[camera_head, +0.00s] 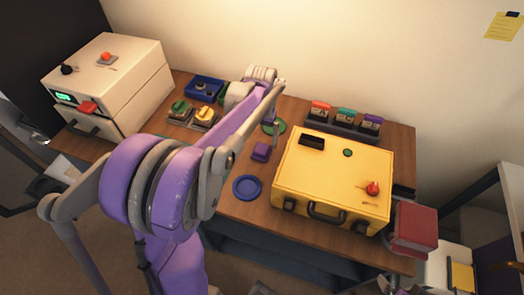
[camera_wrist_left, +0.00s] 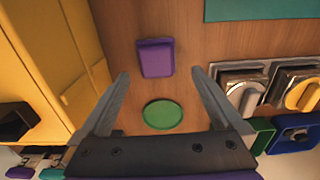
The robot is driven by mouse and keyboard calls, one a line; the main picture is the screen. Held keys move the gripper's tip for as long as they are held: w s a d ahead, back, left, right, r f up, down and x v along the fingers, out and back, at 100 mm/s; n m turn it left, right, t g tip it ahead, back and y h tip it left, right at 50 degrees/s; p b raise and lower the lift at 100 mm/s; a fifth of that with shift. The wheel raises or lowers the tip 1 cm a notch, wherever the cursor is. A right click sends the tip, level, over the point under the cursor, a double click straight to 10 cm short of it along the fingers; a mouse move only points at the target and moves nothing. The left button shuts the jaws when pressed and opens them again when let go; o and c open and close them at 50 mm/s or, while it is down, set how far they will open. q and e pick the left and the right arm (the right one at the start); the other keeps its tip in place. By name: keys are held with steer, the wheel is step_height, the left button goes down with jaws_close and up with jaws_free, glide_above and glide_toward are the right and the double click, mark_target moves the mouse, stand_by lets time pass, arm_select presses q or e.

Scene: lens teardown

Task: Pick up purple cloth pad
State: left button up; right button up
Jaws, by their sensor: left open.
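The purple pad (camera_head: 261,151) lies on the wooden table, left of the yellow case and behind the blue round dish. In the left wrist view the purple pad (camera_wrist_left: 155,58) lies flat, with a lighter raised strip along one edge. My left gripper (camera_wrist_left: 160,76) is open and empty above the table. In that view its fingertips point toward the pad, one to each side of it, and appear apart from it. In the head view my left arm reaches over the table and partly hides its gripper (camera_head: 270,116). My right gripper does not show.
The yellow case (camera_head: 300,180) stands close beside the pad. A green disc (camera_wrist_left: 162,114) and a blue dish (camera_head: 248,187) lie near it. Switch blocks (camera_head: 204,117), a blue box (camera_head: 205,89) and a white machine (camera_head: 105,80) are left. A rack (camera_head: 340,125) stands behind the case.

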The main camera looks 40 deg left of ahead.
mark_target(262, 148)
arm_select(q)
steer(key=f, duration=0.3)
steer(key=shift+s+d+f, duration=0.25)
steer(key=shift+d+f, duration=0.05)
steer(key=shift+f, duration=0.65)
steer(key=c, duration=1.3)
step_height(262, 148, up, 10)
steer(key=shift+p, duration=0.3)
